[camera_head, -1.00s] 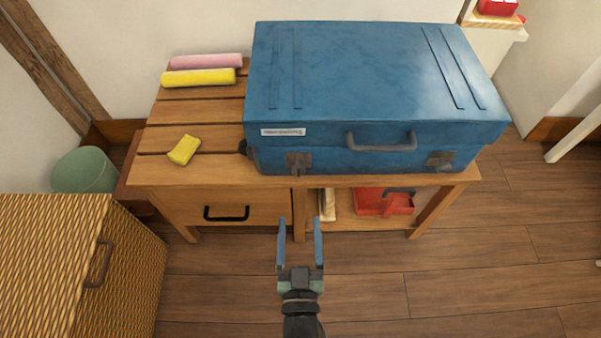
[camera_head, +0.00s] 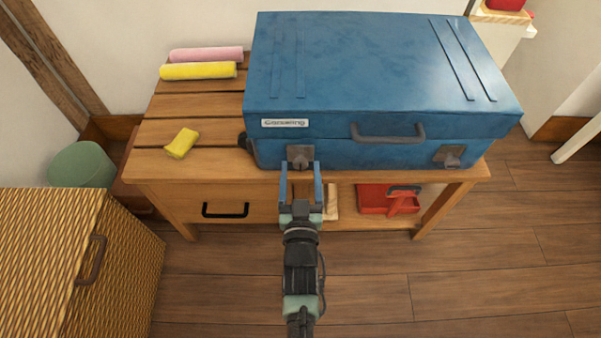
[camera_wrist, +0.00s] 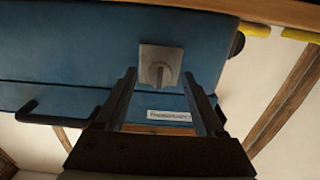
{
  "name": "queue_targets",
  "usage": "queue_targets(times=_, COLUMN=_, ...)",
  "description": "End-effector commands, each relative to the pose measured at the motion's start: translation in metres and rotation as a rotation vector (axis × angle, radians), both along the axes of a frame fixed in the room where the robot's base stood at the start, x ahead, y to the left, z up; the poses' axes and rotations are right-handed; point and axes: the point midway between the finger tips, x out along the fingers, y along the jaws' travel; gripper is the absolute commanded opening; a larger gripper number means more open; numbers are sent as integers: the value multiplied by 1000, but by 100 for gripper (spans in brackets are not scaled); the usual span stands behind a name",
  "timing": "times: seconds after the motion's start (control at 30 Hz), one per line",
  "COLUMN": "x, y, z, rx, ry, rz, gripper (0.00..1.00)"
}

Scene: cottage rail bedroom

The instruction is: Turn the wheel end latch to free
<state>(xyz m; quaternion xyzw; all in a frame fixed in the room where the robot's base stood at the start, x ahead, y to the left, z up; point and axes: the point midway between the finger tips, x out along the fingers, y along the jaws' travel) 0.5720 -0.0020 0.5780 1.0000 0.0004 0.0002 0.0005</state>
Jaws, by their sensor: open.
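A blue case (camera_head: 370,75) lies shut on the wooden bench, with a dark handle on its front. It has two grey latches on the front face. The left latch (camera_head: 300,155) is a square plate with a turning knob, and it shows in the wrist view (camera_wrist: 160,66) just beyond the fingertips. The right latch (camera_head: 449,155) is near the other front corner. A label on the case reads indistinctly. My gripper (camera_head: 301,172) is open and empty in front of the left latch, one finger to each side. I cannot tell whether the fingers touch the case.
The wooden bench (camera_head: 160,160) has a drawer below. Pink (camera_head: 206,54) and yellow (camera_head: 198,71) rolls and a yellow block (camera_head: 182,143) lie at its left. A red container (camera_head: 375,199) is on its lower shelf. A wicker basket (camera_head: 60,260) stands front left. Floor at front right is clear.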

Motion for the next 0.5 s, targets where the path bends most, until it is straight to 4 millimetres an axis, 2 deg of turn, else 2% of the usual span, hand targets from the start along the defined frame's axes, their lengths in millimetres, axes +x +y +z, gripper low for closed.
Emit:
queue_targets(times=0.27, x=1, y=0, z=0, rx=1, ry=1, rz=0, gripper=71)
queue_targets(times=0.5, x=1, y=0, z=0, rx=1, ry=1, rz=0, gripper=28)
